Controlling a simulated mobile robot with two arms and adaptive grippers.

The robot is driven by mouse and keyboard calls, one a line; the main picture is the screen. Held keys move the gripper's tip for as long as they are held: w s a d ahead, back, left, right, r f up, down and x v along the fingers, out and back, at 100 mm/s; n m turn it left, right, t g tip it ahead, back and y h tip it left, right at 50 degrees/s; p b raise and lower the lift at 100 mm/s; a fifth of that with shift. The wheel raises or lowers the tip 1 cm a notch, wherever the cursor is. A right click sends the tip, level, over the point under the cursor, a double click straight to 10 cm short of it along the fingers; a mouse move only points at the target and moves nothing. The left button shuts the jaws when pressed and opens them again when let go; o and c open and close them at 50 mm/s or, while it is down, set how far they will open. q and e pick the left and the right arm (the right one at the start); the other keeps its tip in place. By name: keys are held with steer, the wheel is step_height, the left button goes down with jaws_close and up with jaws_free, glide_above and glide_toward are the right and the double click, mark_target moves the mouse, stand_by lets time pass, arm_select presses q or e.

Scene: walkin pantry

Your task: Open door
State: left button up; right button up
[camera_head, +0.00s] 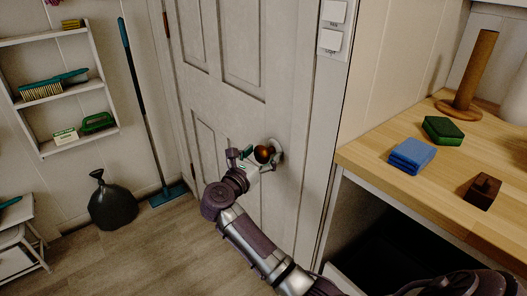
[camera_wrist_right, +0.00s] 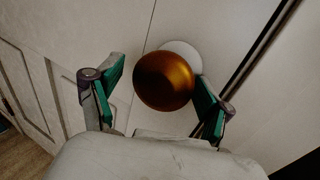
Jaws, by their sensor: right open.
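A white panelled door (camera_head: 233,125) stands shut in its frame in the head view. Its round brass-coloured knob (camera_head: 264,153) is at the door's right side, and it shows large in the right wrist view (camera_wrist_right: 164,80) in front of a pale round plate. My right gripper (camera_head: 258,158) is at the knob. In the right wrist view its green-padded fingers (camera_wrist_right: 158,92) are spread, one on each side of the knob. A gap shows on the left; the right finger is close to the knob, and I cannot tell if it touches. My left gripper is not in view.
A teal broom (camera_head: 133,90), a dark bag (camera_head: 112,205) and wall shelves (camera_head: 50,100) are on the left. Floor is clear before the door.

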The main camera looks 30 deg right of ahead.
jaws_close()
stand_by(0.4)
